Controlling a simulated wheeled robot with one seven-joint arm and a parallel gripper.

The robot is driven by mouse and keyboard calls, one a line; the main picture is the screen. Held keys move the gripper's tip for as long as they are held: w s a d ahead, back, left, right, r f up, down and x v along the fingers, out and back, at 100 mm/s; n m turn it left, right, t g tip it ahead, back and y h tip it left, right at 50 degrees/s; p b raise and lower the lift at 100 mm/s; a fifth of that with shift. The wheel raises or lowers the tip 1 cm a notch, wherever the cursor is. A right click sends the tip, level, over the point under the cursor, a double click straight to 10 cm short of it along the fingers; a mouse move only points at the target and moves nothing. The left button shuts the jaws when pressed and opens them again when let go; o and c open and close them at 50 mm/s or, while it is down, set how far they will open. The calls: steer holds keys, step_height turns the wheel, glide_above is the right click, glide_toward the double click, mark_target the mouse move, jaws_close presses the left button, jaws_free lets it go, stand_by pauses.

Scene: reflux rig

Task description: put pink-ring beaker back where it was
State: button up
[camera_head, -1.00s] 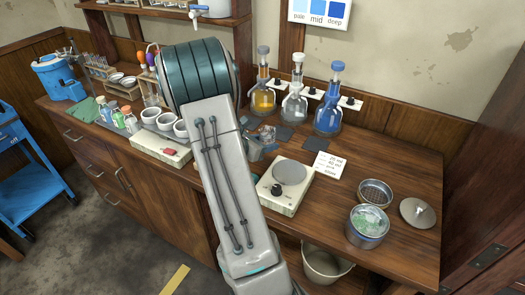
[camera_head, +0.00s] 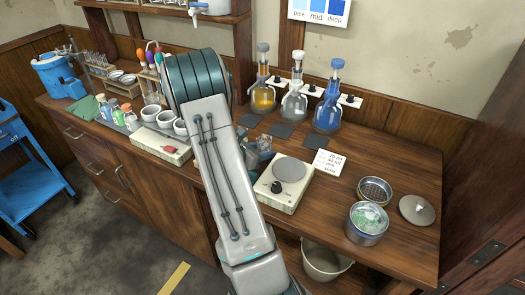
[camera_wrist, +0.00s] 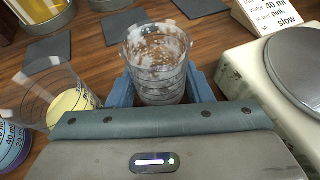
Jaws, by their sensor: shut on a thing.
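My gripper (camera_wrist: 158,88) is shut on a clear glass beaker (camera_wrist: 158,50), which stands upright between the blue fingers in the wrist view. No pink ring shows on the part of it that I can see. In the head view the beaker (camera_head: 264,142) is just left of the hotplate, beside my gripper (camera_head: 257,158), partly hidden by my arm. I cannot tell whether its base touches the bench. Three dark square mats (camera_head: 250,119), (camera_head: 281,130), (camera_head: 316,142) lie behind it, below the flasks, with nothing on their visible parts.
The hotplate (camera_head: 283,184) stands right of my gripper, with a card (camera_head: 327,163) behind it. In the wrist view a beaker with yellow contents (camera_wrist: 72,100) and a blue-marked vessel (camera_wrist: 14,145) stand close on the left. Three flasks (camera_head: 294,103) line the back wall.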

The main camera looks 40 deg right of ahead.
steer(key=shift+s+a+f+b, duration=0.2)
steer(key=shift+f+b, duration=0.25)
steer(key=shift+f, duration=0.2)
steer(key=o, duration=1)
steer(key=shift+f, duration=0.1)
steer(key=shift+o, duration=0.2)
steer(key=shift+d+r+p, duration=0.1)
steer(key=shift+r+p, duration=0.6)
steer(key=shift+p, duration=0.25)
steer(key=v, duration=0.6)
steer(key=b+v, duration=0.1)
steer(key=v, duration=0.5)
steer(key=shift+w+d+r, duration=0.1)
steer(key=shift+r, duration=0.1)
steer(key=s+a+r+m+t+y, duration=0.1)
steer(key=s+a+r+m+y, duration=0.2)
steer(key=a, duration=0.5)
steer(key=s+a+r+m+t+y, duration=0.1)
steer(key=s+a+r+m+y, duration=0.3)
steer(key=s+a+m+y, duration=0.2)
steer(key=s+a+r+m+t+y, duration=0.2)
steer(key=s+a+r+m+y, duration=0.2)
steer(key=a+m, duration=0.4)
steer(key=s+a, duration=0.1)
steer(key=a, duration=0.2)
steer(key=shift+r+y, duration=0.15)
steer(key=shift+y, duration=0.15)
steer(key=shift+s, duration=0.1)
